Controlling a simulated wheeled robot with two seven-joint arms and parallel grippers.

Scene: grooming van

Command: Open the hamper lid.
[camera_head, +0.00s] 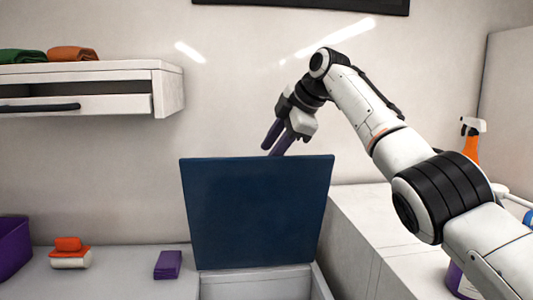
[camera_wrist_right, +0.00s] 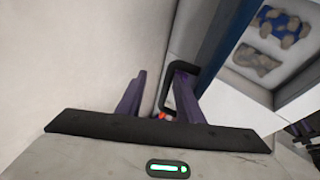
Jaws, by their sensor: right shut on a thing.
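The dark blue hamper lid (camera_head: 257,212) stands raised, close to upright, above the white hamper (camera_head: 255,284) in the head view. My right gripper (camera_head: 270,149) is at the lid's top edge, its purple fingers reaching down behind it. In the right wrist view, the fingers are at the black lid handle (camera_wrist_right: 182,68), one passing through its loop, and the gripper is shut on it. The lid's blue edge (camera_wrist_right: 222,45) is beside the handle. The open hamper shows blue and beige items (camera_wrist_right: 285,27) inside. My left gripper is not in view.
A white counter (camera_head: 362,225) stands to the right, with an orange spray bottle (camera_head: 471,143). On the left bench are a purple bin (camera_head: 12,248), stacked orange and white items (camera_head: 69,252) and a purple block (camera_head: 168,264). A drawer shelf (camera_head: 90,86) hangs above.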

